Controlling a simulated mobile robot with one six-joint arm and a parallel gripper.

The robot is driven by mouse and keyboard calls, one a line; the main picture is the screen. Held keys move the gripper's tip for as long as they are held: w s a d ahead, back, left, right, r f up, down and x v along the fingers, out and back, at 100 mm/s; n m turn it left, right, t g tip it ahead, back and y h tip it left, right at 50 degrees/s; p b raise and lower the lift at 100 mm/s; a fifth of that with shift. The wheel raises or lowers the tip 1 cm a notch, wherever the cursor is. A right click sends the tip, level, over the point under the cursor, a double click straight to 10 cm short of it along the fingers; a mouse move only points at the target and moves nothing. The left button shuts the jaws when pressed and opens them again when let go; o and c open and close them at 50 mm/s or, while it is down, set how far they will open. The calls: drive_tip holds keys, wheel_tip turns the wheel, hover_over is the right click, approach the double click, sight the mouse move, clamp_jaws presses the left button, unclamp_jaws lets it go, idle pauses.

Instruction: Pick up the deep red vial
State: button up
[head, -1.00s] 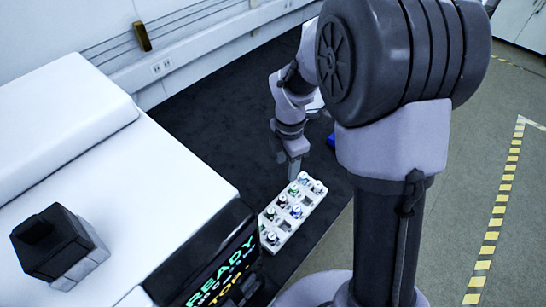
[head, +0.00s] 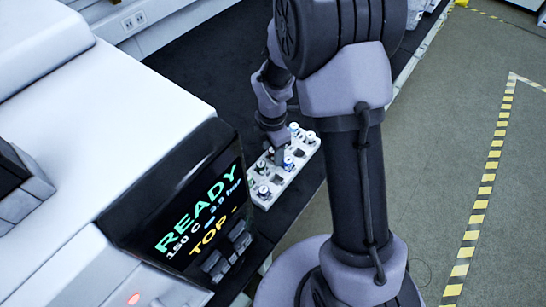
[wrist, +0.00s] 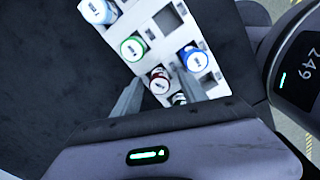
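The deep red vial (wrist: 159,82) stands in the white rack (wrist: 150,62), with its red-ringed cap facing the wrist camera. My gripper (wrist: 161,77) is open, with one finger on each side of the red vial in the picture. I cannot tell whether the fingers touch it or how high they are above it. In the head view my gripper (head: 279,158) is down at the rack (head: 272,196), and the deep red vial cannot be made out there.
A green-capped vial (wrist: 133,48) and a blue-capped vial (wrist: 194,59) stand close to the red one. A light-blue-capped vial (wrist: 98,11) is farther off. A dark-topped vial (wrist: 180,99) is close to the right finger. A machine with a READY screen (head: 200,215) stands left of the rack.

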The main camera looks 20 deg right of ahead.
clamp_jaws()
